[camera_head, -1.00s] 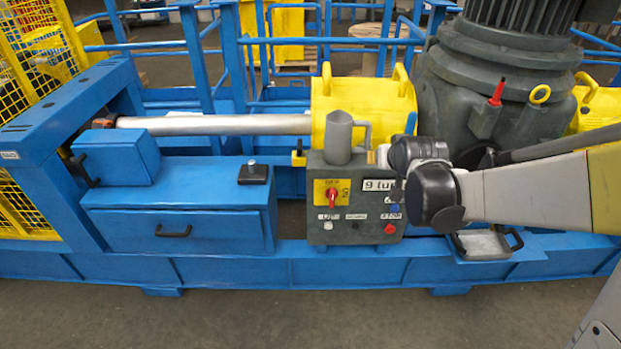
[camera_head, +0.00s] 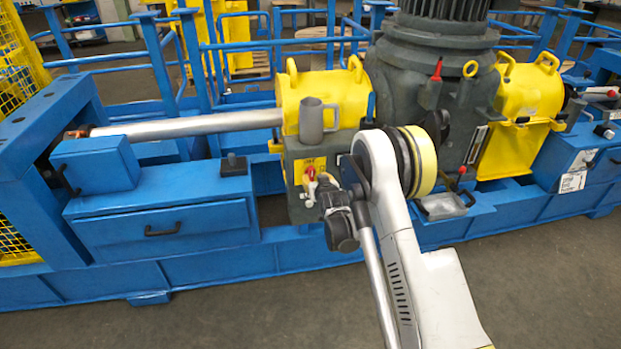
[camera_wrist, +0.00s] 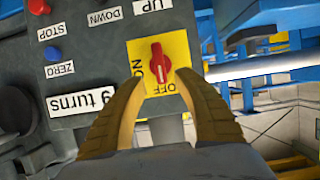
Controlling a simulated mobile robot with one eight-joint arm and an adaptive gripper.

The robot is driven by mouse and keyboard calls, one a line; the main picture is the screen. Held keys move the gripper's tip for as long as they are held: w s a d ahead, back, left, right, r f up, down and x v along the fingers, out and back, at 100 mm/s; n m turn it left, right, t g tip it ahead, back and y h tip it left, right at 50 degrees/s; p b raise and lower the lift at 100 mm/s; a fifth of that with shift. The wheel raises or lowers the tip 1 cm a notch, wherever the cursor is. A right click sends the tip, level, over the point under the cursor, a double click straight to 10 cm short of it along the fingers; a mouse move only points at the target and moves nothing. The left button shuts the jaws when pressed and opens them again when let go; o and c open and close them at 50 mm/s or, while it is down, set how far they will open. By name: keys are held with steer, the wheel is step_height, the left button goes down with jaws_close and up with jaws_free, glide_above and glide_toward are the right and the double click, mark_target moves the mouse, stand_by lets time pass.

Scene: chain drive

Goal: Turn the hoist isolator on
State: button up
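The hoist isolator is a red rotary knob (camera_wrist: 160,65) on a yellow plate (camera_wrist: 180,48) of a dark grey control box (camera_wrist: 95,45). ON and OFF labels show on the plate. The knob's long bar stands nearly upright in the wrist view, one end close to OFF. My gripper (camera_wrist: 161,80) is open, its two tan fingers on either side of the knob's lower end with gaps visible. In the head view the plate (camera_head: 309,164) is partly hidden by my gripper (camera_head: 312,190), which is at the box's front.
A grey mug-like vessel (camera_head: 311,120) stands on top of the box. A blue drawer cabinet (camera_head: 165,218) lies left. The floor in front is clear.

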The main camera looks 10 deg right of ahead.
mark_target(312, 175)
steer(key=b+x, duration=0.2)
steer(key=x, duration=0.4)
steer(key=shift+w+f, duration=0.15)
steer(key=shift+w, duration=0.05)
jaws_close()
